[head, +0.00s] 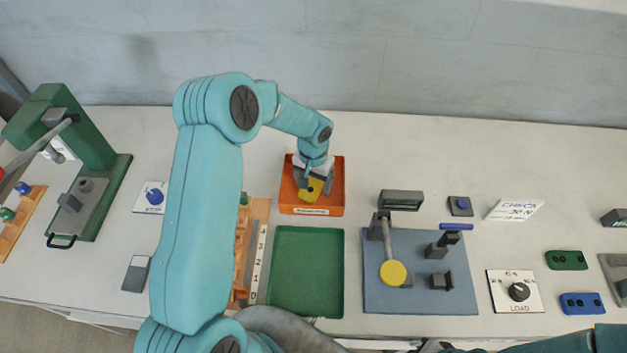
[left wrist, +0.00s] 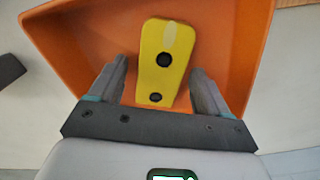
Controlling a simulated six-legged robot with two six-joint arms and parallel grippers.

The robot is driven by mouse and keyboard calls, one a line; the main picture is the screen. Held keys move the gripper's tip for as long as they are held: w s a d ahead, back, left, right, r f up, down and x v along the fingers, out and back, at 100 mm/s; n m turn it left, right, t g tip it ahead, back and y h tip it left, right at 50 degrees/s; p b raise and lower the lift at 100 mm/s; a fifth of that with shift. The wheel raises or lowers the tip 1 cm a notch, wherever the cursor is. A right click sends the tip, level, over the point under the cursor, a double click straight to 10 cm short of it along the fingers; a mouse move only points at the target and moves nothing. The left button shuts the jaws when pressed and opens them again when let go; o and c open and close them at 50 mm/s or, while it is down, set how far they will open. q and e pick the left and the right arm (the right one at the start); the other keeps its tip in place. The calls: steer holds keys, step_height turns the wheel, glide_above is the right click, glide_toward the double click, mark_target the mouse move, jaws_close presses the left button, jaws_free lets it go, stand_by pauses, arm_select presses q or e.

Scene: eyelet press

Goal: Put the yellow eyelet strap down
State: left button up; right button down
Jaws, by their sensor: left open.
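The yellow eyelet strap (left wrist: 164,62) lies in the orange tray (left wrist: 80,22), seen in the left wrist view with two dark holes. It also shows in the head view (head: 310,192) inside the orange tray (head: 312,211). My left gripper (left wrist: 160,85) is open, with one finger on each side of the strap's near end and visible gaps between them. In the head view my left gripper (head: 313,178) reaches down into the tray and hides part of the strap. My right gripper is not in view.
An empty green tray (head: 306,272) stands in front of the orange tray. A blue plate (head: 420,290) with a fixture is to its right. A green press (head: 75,160) stands at the far left. Bare table (head: 430,150) lies behind the fixture.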

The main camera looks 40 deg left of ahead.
mark_target(314, 184)
arm_select(q)
steer(key=shift+r, duration=0.3)
step_height(314, 184, up, 5)
steer(key=p, duration=0.3)
steer(key=shift+w, duration=0.1)
step_height(314, 184, up, 7)
steer(key=shift+a, duration=0.1)
steer(key=shift+f, duration=0.15)
